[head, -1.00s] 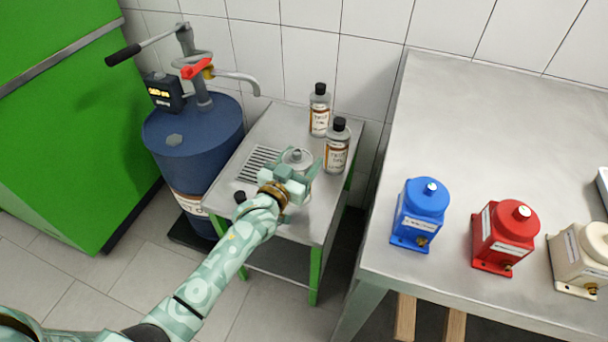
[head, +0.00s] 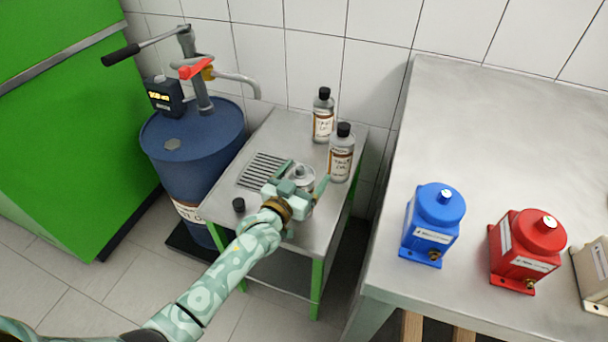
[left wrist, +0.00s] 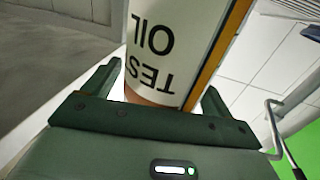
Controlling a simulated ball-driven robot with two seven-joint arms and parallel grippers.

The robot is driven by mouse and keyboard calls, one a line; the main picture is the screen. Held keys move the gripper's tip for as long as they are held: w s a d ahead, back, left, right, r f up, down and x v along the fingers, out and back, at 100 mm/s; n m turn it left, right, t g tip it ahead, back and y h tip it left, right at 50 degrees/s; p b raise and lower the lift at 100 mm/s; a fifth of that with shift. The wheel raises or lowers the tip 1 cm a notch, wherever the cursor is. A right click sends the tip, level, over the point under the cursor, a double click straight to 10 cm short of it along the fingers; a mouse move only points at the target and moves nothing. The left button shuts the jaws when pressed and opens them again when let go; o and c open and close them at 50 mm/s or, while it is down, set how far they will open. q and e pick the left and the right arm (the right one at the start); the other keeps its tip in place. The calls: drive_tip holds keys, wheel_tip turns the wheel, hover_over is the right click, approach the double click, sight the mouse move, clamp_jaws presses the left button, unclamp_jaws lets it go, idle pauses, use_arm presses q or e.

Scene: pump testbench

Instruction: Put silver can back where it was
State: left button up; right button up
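The silver can (head: 302,174) stands upright at the right part of the small metal table, its lower front hidden by my gripper. In the left wrist view it shows close up as a can with a "TEST OIL" label (left wrist: 155,50). My left gripper (head: 298,184) reaches it from the front, one finger on each side. In the left wrist view the fingers are spread, with a narrow gap to the can. I cannot tell whether the can's base rests fully on the table. My right gripper is not in view.
Two grey bottles with black caps (head: 341,155) (head: 323,117) stand close behind the can. A slotted grate (head: 264,170) and a small black cap (head: 239,205) lie left. A blue drum (head: 195,145) is beside the table; blue (head: 433,225) and red (head: 525,250) pumps stand on the bench.

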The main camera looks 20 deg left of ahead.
use_arm(q)
drive_tip(key=shift+r, duration=0.15)
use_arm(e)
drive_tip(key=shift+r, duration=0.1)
use_arm(q)
drive_tip(key=shift+s, duration=0.25)
drive_tip(key=s+a+p, duration=0.2)
drive_tip(key=s+p, duration=0.2)
drive_tip(key=s, duration=0.7)
drive_tip(key=shift+s+a, duration=0.15)
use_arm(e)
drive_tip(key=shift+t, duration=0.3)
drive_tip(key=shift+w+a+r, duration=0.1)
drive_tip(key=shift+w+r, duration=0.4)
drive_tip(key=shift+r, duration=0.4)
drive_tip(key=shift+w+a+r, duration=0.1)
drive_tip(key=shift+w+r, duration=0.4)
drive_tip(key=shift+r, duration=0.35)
